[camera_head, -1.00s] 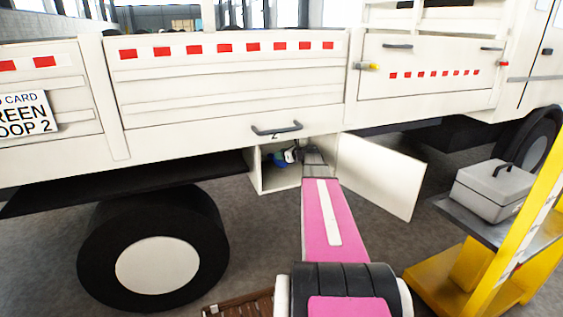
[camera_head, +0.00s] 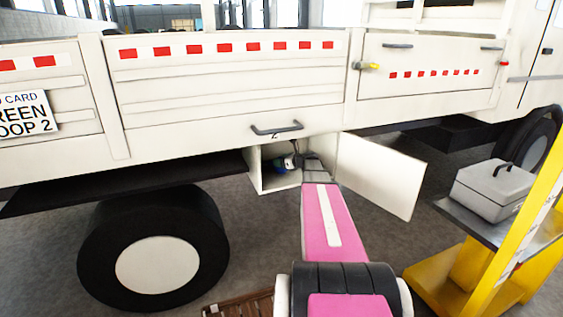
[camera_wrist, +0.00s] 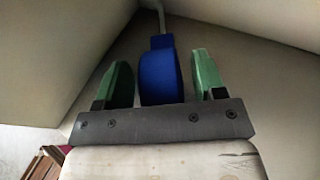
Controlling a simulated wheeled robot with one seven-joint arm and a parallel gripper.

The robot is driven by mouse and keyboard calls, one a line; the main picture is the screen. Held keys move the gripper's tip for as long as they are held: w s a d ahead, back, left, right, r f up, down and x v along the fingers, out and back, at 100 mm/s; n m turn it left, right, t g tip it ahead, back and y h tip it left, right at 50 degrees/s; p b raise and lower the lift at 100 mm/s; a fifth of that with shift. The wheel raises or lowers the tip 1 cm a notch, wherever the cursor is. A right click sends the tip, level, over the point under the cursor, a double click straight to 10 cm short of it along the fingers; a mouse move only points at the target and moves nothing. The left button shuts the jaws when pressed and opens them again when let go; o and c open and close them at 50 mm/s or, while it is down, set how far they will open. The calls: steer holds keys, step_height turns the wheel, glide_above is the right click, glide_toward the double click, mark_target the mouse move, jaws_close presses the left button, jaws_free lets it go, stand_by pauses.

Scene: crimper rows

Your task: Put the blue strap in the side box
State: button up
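The blue strap (camera_wrist: 158,75) is a rounded blue piece with a grey cord-like part rising from its top in the wrist view. It is between the two green fingers of my gripper (camera_wrist: 160,58), which stand apart with a narrow gap showing on each side of it. The side box (camera_head: 257,170) is an open white compartment under the truck bed, its door (camera_head: 380,175) swung out to the right. In the head view my gripper (camera_head: 291,163) is inside the box mouth, small and partly hidden, with a bit of blue beside it.
The truck's white side panel (camera_head: 220,75) overhangs the box, with a black handle (camera_head: 277,130) above the opening. A wheel (camera_head: 155,255) stands to the left. A grey toolbox (camera_head: 493,190) sits on a yellow stand (camera_head: 460,270) at right. Box walls are close around my gripper.

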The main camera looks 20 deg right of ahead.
steer(key=shift+s+r, duration=0.1)
steer(key=shift+r, duration=0.05)
steer(key=v, duration=1.2)
steer(key=s+a+f+n+g, duration=0.2)
steer(key=s+a+f+n, duration=0.15)
steer(key=a, duration=0.35)
steer(key=s+a+f+n+g+h, duration=0.1)
steer(key=s+a+f+n+g, duration=0.2)
steer(key=a+n, duration=0.25)
steer(key=s+a+f+n+g, duration=0.2)
steer(key=s+a+f+n, duration=0.15)
steer(key=a, duration=0.35)
steer(key=s+a+f+n+g+h, duration=0.2)
steer(key=s+a+n+h, duration=0.1)
steer(key=s+n, duration=0.4)
steer(key=s+a+f+n+g+h, duration=0.3)
steer(key=s+a+n, duration=0.3)
steer(key=n, duration=0.4)
steer(key=shift+s+a+h, duration=0.25)
steer(key=shift+s+h, duration=0.25)
steer(key=shift+s, duration=0.05)
steer(key=shift+f, duration=0.1)
